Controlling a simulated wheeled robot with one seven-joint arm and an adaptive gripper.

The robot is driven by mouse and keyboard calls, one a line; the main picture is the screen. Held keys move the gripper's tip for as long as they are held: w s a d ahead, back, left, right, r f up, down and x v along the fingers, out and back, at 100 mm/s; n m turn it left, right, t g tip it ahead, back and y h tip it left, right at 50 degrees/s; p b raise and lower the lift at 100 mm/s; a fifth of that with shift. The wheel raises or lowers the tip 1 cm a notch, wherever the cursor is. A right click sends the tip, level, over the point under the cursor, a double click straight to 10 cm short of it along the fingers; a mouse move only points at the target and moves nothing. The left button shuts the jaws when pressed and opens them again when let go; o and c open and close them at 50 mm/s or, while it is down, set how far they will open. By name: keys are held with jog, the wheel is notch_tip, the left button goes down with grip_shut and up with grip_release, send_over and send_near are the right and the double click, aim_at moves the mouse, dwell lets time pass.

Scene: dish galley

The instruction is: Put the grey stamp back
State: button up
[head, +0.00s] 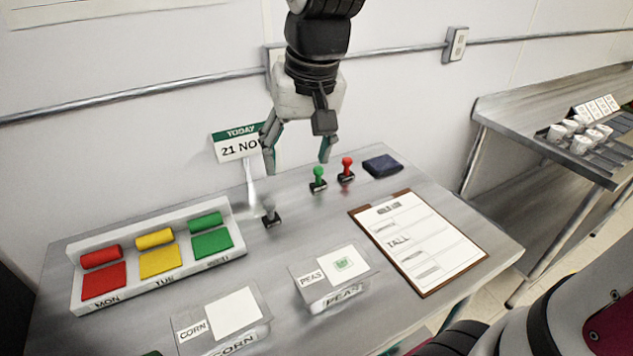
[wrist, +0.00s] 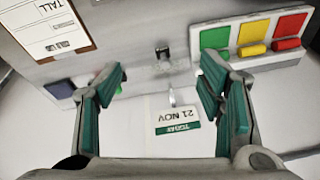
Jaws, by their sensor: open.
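The grey stamp (head: 271,218) stands on the steel table in front of the date sign, behind the middle of the tabletop. In the wrist view it is the small dark stamp (wrist: 163,53), beyond the gap between my fingertips. My gripper (head: 297,165) is open and empty above the back of the table, its fingers pointing down. The green stamp (head: 318,178) and the red stamp (head: 346,170) stand side by side to the right of the grey one. In the wrist view my left finger mostly hides the green stamp.
The date sign (head: 239,144) reads "TODAY 21 NOV". A coloured day rack (head: 240,251) stands at left. CORN (head: 190,333) and PEAS (head: 308,279) tubs stand in front. A clipboard (head: 424,290) and dark blue folded item (head: 383,166) lie at right. The wall is close behind.

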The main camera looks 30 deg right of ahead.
jog(key=s+n+t, duration=0.2)
jog(key=s, duration=1.2)
